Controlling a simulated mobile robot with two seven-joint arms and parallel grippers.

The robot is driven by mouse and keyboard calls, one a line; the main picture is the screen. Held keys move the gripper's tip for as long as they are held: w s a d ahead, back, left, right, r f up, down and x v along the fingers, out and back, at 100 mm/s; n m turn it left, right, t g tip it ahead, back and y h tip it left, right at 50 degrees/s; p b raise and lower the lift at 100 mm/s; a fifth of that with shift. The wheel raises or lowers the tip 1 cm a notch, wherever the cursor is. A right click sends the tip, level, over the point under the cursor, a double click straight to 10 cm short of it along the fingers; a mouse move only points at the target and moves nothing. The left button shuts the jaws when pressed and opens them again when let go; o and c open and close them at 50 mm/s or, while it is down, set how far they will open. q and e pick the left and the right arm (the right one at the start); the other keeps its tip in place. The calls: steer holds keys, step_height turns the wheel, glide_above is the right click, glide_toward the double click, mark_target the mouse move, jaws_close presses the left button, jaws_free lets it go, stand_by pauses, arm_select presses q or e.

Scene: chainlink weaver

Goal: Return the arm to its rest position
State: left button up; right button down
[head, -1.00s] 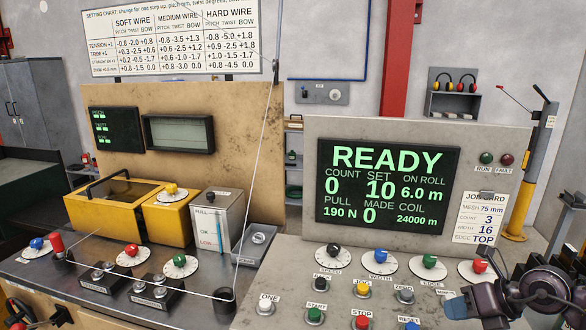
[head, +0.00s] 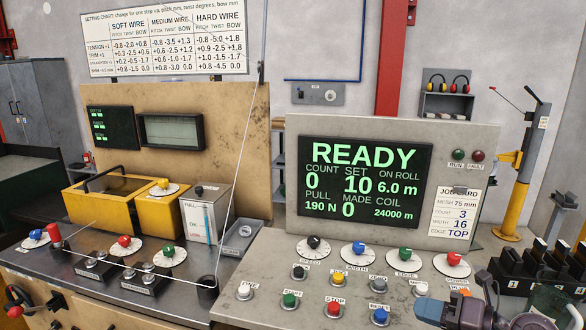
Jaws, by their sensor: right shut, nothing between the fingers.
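My right gripper (head: 432,311) is at the bottom right edge, partly cut off by the frame. It is shut and empty, low in front of the control panel's right end. The grey control panel (head: 262,262) has a lit screen (head: 365,182) reading READY, count 0, set 10, pull 190 N, made 0. My left gripper does not show.
A black rack (head: 512,272) of upright dark pieces stands at the right. The panel carries knobs and buttons, such as a red knob (head: 453,258) and a red stop button (head: 333,310). A wire (head: 243,130) runs down to a dark post (head: 207,290). A yellow stand (head: 510,200) is behind.

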steer(key=s+d+f+m+h, duration=0.3)
steer(key=s+m+h, duration=0.2)
steer(key=m, duration=0.5)
steer(key=s+d+f+m+t+h, duration=0.1)
steer(key=s+d+f+m+h, duration=0.2)
steer(key=m+h, duration=0.5)
steer(key=s+d+f+m+h, duration=0.2)
steer(key=s+f+m+h, duration=0.3)
steer(key=m, duration=0.8)
steer(key=s+a+f+m+g+y, duration=0.1)
steer(key=s+a+f+g+y, duration=0.15)
steer(key=s, duration=0.45)
steer(key=s+a+f+m+g+y, duration=0.1)
steer(key=s+a+f+g+y, duration=0.1)
steer(key=s+g+y, duration=0.3)
steer(key=w+f+t+h, duration=0.2)
steer(key=w+f+t, duration=0.4)
steer(key=f+t, duration=0.2)
steer(key=shift+w+f+t, duration=0.25)
steer(key=shift+f+t, duration=0.1)
steer(key=shift+f, duration=0.6)
steer(key=shift+a, duration=0.1)
